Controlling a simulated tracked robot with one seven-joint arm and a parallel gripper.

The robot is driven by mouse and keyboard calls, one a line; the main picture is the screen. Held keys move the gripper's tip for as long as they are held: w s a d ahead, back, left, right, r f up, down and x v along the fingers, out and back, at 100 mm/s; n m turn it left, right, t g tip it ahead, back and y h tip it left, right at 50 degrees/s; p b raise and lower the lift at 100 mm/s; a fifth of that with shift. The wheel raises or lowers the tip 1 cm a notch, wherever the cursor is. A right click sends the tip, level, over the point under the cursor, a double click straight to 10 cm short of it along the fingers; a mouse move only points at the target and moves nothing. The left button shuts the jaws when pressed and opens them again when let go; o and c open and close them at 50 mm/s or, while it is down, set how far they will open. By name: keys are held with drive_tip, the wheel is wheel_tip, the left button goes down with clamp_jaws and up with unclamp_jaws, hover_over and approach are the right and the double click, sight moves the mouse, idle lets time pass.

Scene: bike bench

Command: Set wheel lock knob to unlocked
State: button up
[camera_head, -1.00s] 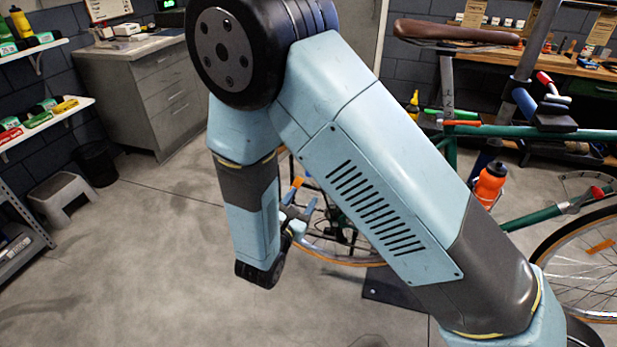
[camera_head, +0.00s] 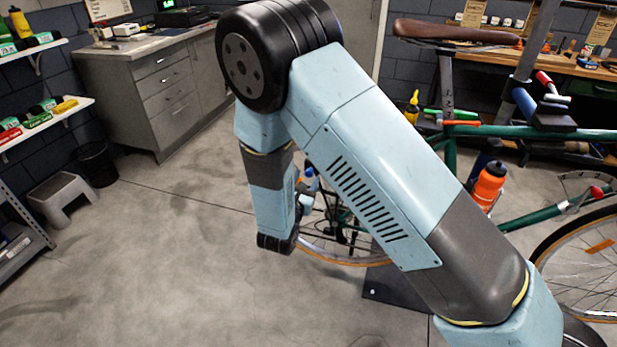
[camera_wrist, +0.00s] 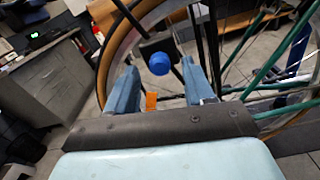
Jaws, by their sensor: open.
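A round blue knob (camera_wrist: 158,64) on a dark mount shows in the wrist view, in front of a bike wheel (camera_wrist: 104,62) with a tan tyre. I take it as the wheel lock knob; its lock setting cannot be read. My gripper (camera_wrist: 158,76) is open, one blue-grey finger on each side of the knob in the picture. The knob appears beyond the fingertips, and no contact is visible. In the head view my gripper (camera_head: 309,184) is small and partly hidden by my arm, near the wheel (camera_head: 345,258).
The green bike frame (camera_head: 555,131) with an orange bottle (camera_head: 488,186) stands at the right. A dark base plate (camera_head: 395,289) lies on the floor below. A grey cabinet (camera_head: 160,90) and a step stool (camera_head: 62,195) stand left. The floor between is clear.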

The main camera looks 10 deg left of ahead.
drive_tip(key=shift+w, duration=1.1)
drive_tip(key=shift+c, duration=0.2)
clamp_jaws()
drive_tip(key=shift+s, duration=0.1)
